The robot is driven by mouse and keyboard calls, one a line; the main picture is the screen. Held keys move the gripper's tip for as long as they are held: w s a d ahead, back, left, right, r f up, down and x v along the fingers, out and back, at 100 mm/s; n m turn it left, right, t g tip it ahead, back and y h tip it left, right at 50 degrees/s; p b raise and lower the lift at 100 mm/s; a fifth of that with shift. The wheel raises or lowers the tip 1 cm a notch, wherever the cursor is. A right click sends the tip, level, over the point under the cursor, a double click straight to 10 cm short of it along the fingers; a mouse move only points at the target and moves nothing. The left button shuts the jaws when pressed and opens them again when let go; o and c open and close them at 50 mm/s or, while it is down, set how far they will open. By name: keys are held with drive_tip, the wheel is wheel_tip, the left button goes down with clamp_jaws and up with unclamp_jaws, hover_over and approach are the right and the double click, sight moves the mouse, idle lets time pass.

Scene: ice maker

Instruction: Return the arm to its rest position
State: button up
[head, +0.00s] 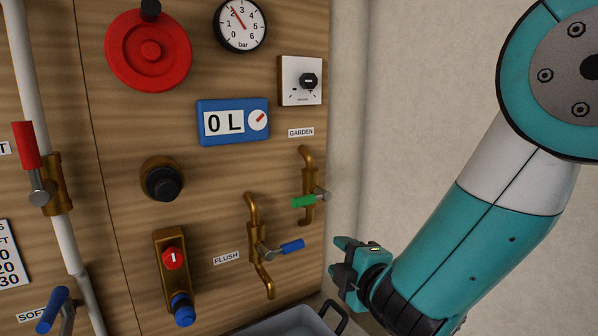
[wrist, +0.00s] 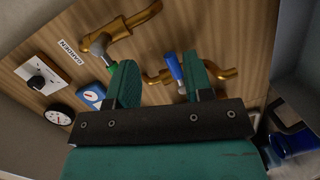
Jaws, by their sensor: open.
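My teal arm (head: 475,240) comes down from the upper right in the head view, in front of the plain wall. My gripper (head: 345,265) is at its lower end, right of the blue-handled FLUSH tap (head: 262,250) and below the green-handled GARDEN tap (head: 308,195). In the wrist view its two teal fingers (wrist: 160,82) are apart with nothing held between them. The blue lever (wrist: 174,68) shows beyond the gap and the green lever (wrist: 112,72) beside the left finger. Neither appears gripped.
The wooden panel (head: 120,190) carries a red wheel (head: 150,50), a gauge (head: 240,25), a blue meter (head: 233,121) and a dial box (head: 300,80). A grey tub (head: 290,322) stands below the taps, near my gripper. The wall right of the panel is bare.

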drive_tip(key=s+d+m+g+h, duration=0.1)
drive_tip(key=d+m+g+h, duration=0.2)
drive_tip(key=d+m, duration=0.3)
drive_tip(key=s+d+r+m+g, duration=0.1)
drive_tip(key=s+g, duration=0.5)
drive_tip(key=s, duration=0.6)
drive_tip(key=s+d+r+m+g+p, duration=0.1)
drive_tip(key=s+r+m+g, duration=0.3)
drive_tip(key=s, duration=0.9)
drive_tip(key=shift+s+d+m+g, duration=0.2)
drive_tip(key=shift+d+m+g, duration=0.2)
drive_tip(key=shift+m+g, duration=0.7)
